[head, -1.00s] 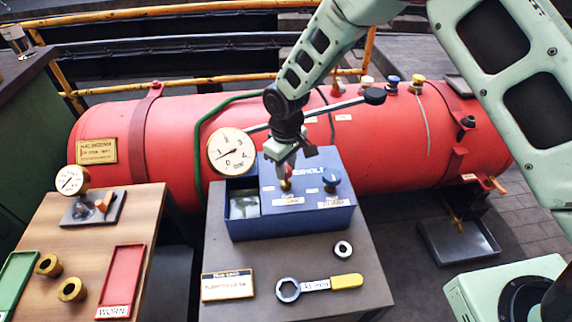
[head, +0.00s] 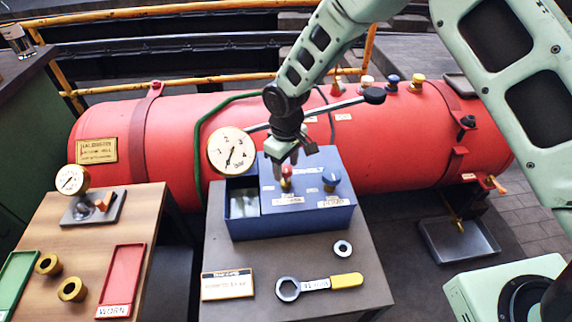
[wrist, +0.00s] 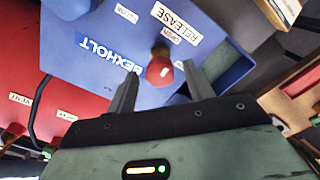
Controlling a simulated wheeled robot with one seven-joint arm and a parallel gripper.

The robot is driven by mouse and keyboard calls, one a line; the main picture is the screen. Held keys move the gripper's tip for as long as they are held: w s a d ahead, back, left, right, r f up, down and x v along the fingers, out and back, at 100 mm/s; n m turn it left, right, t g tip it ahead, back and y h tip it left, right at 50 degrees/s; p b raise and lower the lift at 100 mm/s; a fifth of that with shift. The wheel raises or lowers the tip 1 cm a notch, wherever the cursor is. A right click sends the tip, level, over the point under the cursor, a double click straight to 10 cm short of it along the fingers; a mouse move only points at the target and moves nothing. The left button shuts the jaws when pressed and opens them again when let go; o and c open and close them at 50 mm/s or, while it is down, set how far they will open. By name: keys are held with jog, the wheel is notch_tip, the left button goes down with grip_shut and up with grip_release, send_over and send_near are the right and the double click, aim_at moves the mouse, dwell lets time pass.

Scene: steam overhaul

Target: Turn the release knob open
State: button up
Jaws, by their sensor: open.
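The blue pump box (head: 320,217) stands on the grey table. The release knob (wrist: 160,70) is red with a white mark, beside the RELEASE and OPEN labels in the wrist view. In the head view the release knob (head: 286,172) is partly hidden by my gripper. My gripper (head: 288,164) is right above it, pointing down. In the wrist view the open fingers of my gripper (wrist: 160,74) stand on either side of the knob, with gaps visible. I cannot tell the exact height of the tips.
A blue knob (head: 331,178) sits right of the release knob. A pressure gauge (head: 232,150) and a black-ended lever (head: 374,96) rise behind the box. A red cylinder (head: 330,150) lies behind. A yellow-handled wrench (head: 320,285) and a nut (head: 343,248) lie in front.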

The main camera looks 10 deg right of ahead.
aim_at(286, 168)
notch_tip(286, 168, up, 17)
dwell(0.4)
jog(key=shift+r, duration=0.1)
